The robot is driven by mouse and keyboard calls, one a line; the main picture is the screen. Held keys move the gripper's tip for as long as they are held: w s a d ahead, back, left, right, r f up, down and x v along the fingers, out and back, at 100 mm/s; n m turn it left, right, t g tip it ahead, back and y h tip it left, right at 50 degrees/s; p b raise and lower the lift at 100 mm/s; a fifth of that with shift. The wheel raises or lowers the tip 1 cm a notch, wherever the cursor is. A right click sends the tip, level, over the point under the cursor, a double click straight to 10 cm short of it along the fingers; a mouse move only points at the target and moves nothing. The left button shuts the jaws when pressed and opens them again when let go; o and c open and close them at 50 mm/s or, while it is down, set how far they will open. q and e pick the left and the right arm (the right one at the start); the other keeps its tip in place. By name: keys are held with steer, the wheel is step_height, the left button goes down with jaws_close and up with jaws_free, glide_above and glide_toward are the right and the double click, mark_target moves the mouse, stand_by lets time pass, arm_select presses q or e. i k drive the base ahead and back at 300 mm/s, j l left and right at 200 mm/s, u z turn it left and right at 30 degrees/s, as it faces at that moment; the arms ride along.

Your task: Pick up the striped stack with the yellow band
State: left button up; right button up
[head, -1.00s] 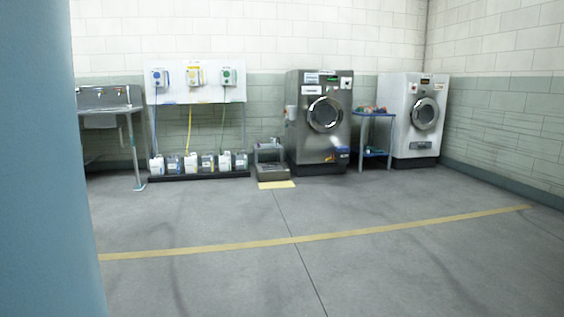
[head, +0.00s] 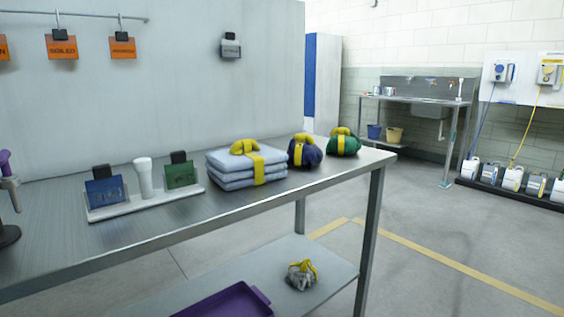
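A striped stack of folded, pale blue-grey cloth (head: 228,169) lies on the steel table, near its middle. A yellow band (head: 259,170) runs over its top and down its front, with a yellow loop or knot (head: 244,147) on top. It stands left of a dark blue bundle. Neither of my grippers shows in the head view.
On the steel table (head: 130,230) stand a navy bundle (head: 312,157) and a green bundle (head: 349,146), both with yellow straps. A grey bundle (head: 301,281) and purple tray (head: 225,303) are on the lower shelf.

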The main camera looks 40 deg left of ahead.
mark_target(248, 163)
steer(key=u, duration=1.45)
steer(key=i+l, duration=0.5)
